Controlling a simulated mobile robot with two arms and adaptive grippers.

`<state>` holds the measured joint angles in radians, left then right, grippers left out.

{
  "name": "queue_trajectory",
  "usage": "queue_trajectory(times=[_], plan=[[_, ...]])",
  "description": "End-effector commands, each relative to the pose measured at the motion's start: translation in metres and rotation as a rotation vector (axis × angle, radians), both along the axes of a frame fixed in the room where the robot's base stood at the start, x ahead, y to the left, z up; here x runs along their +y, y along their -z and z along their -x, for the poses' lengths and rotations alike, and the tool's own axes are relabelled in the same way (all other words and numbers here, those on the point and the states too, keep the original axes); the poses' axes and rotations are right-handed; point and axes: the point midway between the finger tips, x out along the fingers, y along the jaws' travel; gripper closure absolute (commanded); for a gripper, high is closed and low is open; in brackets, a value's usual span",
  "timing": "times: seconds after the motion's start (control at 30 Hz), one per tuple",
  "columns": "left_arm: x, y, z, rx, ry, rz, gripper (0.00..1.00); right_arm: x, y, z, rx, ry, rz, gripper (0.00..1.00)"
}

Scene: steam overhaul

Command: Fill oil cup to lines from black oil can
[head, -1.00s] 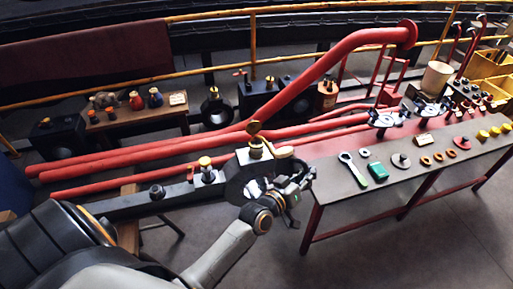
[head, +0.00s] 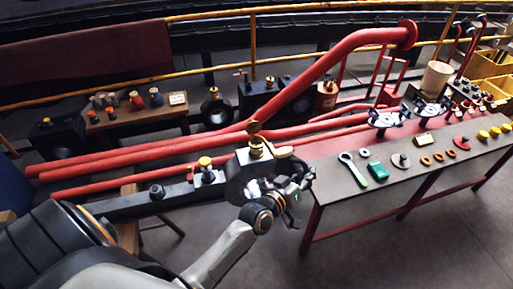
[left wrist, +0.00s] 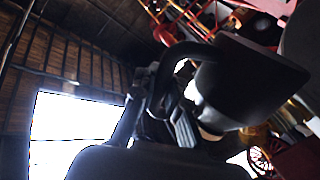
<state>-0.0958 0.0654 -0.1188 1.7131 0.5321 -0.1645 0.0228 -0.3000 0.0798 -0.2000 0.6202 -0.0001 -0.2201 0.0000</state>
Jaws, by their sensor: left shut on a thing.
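A brass oil cup (head: 256,146) with a round brass top stands on the big black rod end (head: 236,178). My left gripper (head: 297,184) is just right of and below the cup in the head view. It is shut on the black oil can, which is hard to make out against the dark gripper there. In the left wrist view the can (left wrist: 250,85) is large, dark and tilted, with its curved handle (left wrist: 180,55) at the gripper (left wrist: 170,110). The oil level and the cup's lines are too small to see. My right gripper is not in view.
Red pipes (head: 150,155) run behind the rod. A small wooden table (head: 105,125) with bottles stands at the back left.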

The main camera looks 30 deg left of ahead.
Motion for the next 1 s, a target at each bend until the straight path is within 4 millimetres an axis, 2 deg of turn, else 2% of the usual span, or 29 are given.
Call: queue_trajectory(times=[0.37,0.7,1.0], plan=[[0.0,-0.003,-0.001,-0.004,-0.001,0.002,1.0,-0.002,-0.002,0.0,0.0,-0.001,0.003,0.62],[0.002,-0.015,-0.002,0.012,0.0,0.042,1.0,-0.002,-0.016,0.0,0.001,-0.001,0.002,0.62],[0.003,-0.014,-0.002,0.015,-0.001,0.047,1.0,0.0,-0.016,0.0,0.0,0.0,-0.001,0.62]])
